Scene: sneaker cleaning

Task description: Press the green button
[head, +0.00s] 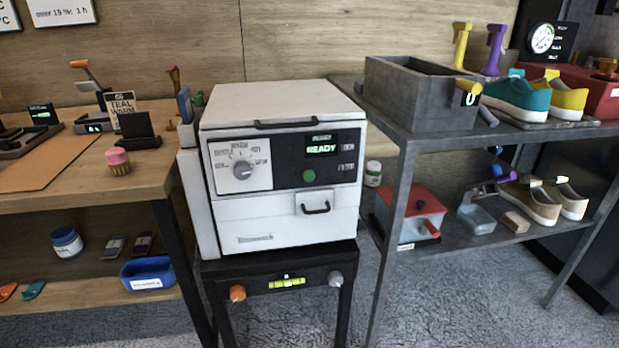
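The green button (309,176) is a small round knob on the dark front panel of a white box-shaped machine (282,97). It sits just below a lit display (321,149) that reads READY. A grey dial (242,170) on a light plate is to the left of the button. Nothing covers the button. Neither of my grippers shows in the head view.
The machine stands on a black stand (261,271) with an orange knob (237,293). A wooden bench (60,190) is at the left. A grey shelf unit (420,136) at the right holds an open grey box (440,102) and teal and yellow sneakers.

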